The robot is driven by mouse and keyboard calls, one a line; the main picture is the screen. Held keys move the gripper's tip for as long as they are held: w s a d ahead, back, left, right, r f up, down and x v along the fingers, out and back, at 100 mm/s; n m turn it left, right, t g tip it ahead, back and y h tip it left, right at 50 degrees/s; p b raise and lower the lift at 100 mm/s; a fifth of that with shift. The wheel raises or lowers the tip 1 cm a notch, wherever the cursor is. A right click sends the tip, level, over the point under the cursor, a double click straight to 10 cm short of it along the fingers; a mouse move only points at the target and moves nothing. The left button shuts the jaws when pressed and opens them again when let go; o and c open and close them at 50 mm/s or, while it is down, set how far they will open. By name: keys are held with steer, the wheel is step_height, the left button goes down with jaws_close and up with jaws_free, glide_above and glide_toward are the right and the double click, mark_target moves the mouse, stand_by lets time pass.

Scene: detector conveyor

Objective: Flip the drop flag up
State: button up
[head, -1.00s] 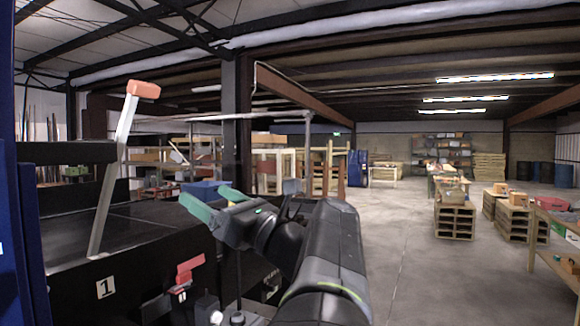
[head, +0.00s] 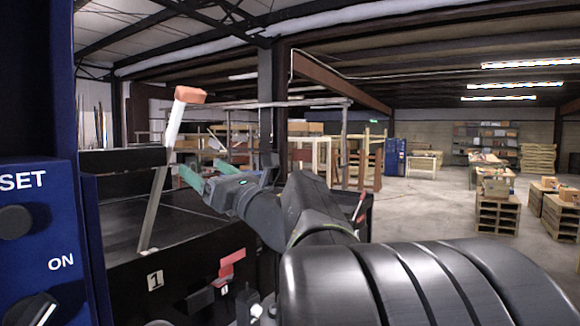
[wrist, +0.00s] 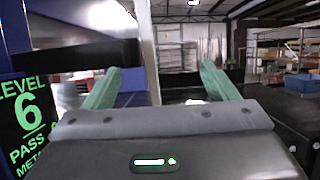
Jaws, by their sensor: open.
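A silver bar with an orange tip (head: 162,190) stands upright and slightly tilted at the edge of the black machine by the "1" label. A small red piece (head: 231,265) sits lower on the machine's side. I cannot tell for sure which of the two is the drop flag. My gripper (head: 197,175), with green fingers, is open and empty just right of the bar. In the wrist view the bar (wrist: 147,50) shows between the fingers, nearer the left one; its lower part is hidden behind the gripper body. I cannot tell how far beyond the fingertips it is.
A blue panel (head: 40,215) with "SET" and "ON" knobs is close on the left. A black sign reading "LEVEL 6 PASS" (wrist: 25,120) is at the left in the wrist view. The floor (head: 440,215) to the right is open, with pallets (head: 497,215) farther back.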

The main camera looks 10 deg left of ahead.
jaws_close()
stand_by(0.5)
stand_by(0.7)
steer(key=c, duration=1.7)
jaws_free()
steer(key=o, duration=1.7)
steer(key=b+v, duration=0.4)
steer(key=v, duration=0.9)
steer(key=shift+d+f, duration=0.2)
steer(key=shift+d, duration=0.1)
